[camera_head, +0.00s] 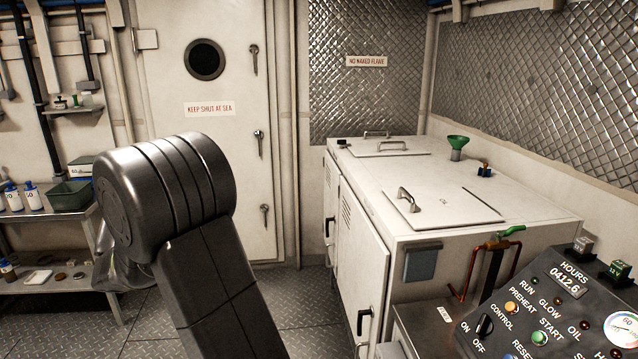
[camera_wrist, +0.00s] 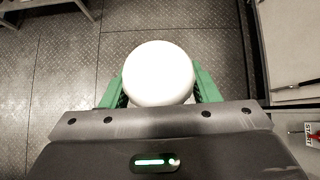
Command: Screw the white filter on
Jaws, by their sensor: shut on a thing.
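The white filter (camera_wrist: 158,73) shows in the wrist view as a round white shape seen end-on. My gripper (camera_wrist: 159,88) has its green fingers on the left and right sides of the filter and is shut on it. Beneath the filter in that view is dark tread-plate floor. In the head view my dark arm stands in the left foreground, and neither the gripper nor the filter shows there. I cannot make out a mount for the filter in either view.
A white cabinet (camera_head: 470,207) with a green funnel (camera_head: 457,142) on top stands at right. A control panel (camera_head: 560,310) fills the lower right. A shelf (camera_head: 70,212) with bottles and a green bin (camera_head: 71,195) is at left. Open floor (camera_head: 290,300) lies between.

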